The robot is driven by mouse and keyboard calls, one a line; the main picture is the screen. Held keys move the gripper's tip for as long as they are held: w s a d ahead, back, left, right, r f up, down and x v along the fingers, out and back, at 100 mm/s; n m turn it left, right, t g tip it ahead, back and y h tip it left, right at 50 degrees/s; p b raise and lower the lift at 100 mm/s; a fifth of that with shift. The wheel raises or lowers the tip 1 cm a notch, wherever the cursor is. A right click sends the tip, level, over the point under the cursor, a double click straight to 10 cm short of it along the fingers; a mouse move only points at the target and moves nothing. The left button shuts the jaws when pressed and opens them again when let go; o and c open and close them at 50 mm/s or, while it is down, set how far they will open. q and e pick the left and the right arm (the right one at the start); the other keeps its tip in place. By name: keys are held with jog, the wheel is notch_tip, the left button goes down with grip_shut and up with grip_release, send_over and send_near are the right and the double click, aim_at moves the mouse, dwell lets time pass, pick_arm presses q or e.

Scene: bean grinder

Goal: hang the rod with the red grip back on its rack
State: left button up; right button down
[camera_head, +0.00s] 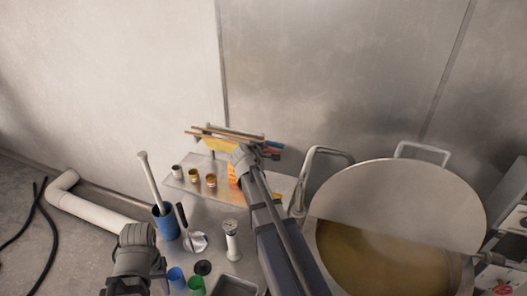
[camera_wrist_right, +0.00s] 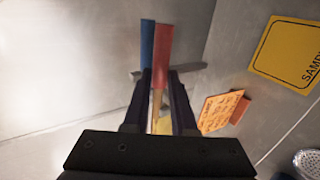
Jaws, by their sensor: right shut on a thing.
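My right gripper (camera_wrist_right: 158,110) is shut on the rod with the red grip (camera_wrist_right: 162,55), holding it where the wooden shaft meets the grip. The red grip points away from the gripper in the right wrist view. A blue grip (camera_wrist_right: 147,45) lies close beside it, on the left. In the head view my right gripper (camera_head: 258,152) is at the rack area by the wall, where wooden rods (camera_head: 215,132) lie nearly level; its wrist hides part of this. I cannot tell whether the held rod touches the rack. My left arm is at the lower left; its jaws are unclear (camera_head: 133,284).
A yellow sign (camera_wrist_right: 290,52) and an orange note (camera_wrist_right: 222,110) are near the rack. Small cups (camera_head: 194,176) stand on a shelf below. A blue holder (camera_head: 166,222), a white-topped tool (camera_head: 232,240) and a large round pan (camera_head: 385,262) with an open lid (camera_head: 400,205) are nearer.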

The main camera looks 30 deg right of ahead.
jog(key=c, duration=0.6)
grip_release()
jog(key=shift+c, duration=0.2)
jog(key=shift+r, duration=0.1)
jog(key=p+v, duration=0.4)
jog(key=v, duration=0.3)
jog(key=shift+s+a+r, duration=0.2)
jog(key=s+a+f+m+g+y+b, duration=0.15)
jog(key=s+a+f+b, duration=0.25)
jog(key=a+f, duration=0.4)
jog(key=s+a+f+m+g+y+b, duration=0.1)
jog(key=s+a+f+g+y+b, duration=0.15)
jog(key=s+a+f+b, duration=0.45)
jog(key=s+a+f+m+g+y+b, duration=0.1)
jog(key=s+a+f+g+y, duration=0.1)
jog(key=s+a+f, duration=0.3)
jog(key=s+a+f+g+y+b, duration=0.1)
jog(key=s+a+f, duration=0.3)
jog(key=a, duration=0.7)
jog(key=shift+s+f+m+g+y+b, duration=0.45)
jog(key=shift+s+b, duration=0.2)
jog(key=shift+s, duration=0.45)
